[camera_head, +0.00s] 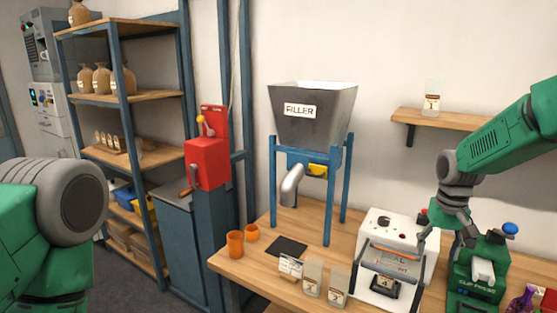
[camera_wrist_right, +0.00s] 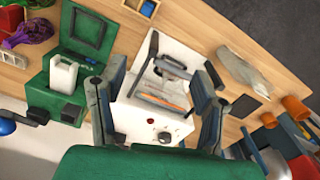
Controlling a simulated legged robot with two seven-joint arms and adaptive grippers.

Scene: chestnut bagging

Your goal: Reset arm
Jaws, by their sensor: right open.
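My right arm (camera_head: 508,135) reaches in from the right in the head view. My right gripper (camera_head: 448,238) hangs downward above the bench, over the white sealer's right side and near the green clip press (camera_head: 476,272). Its fingers are apart, with nothing between them. In the right wrist view the open right gripper (camera_wrist_right: 152,85) frames the white sealer (camera_wrist_right: 165,100) below; I cannot tell whether it touches it. Part of my left arm (camera_head: 50,215) shows at the left edge of the head view; its gripper is out of view.
The wooden bench (camera_head: 238,269) carries the sealer (camera_head: 398,238), the filler (camera_head: 312,115), orange cups (camera_head: 235,244) and small clear bags (camera_head: 313,276). A wall shelf (camera_head: 440,118) holds another bag. A red hand-cranked machine (camera_head: 208,160) and a storage rack (camera_head: 120,100) stand left.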

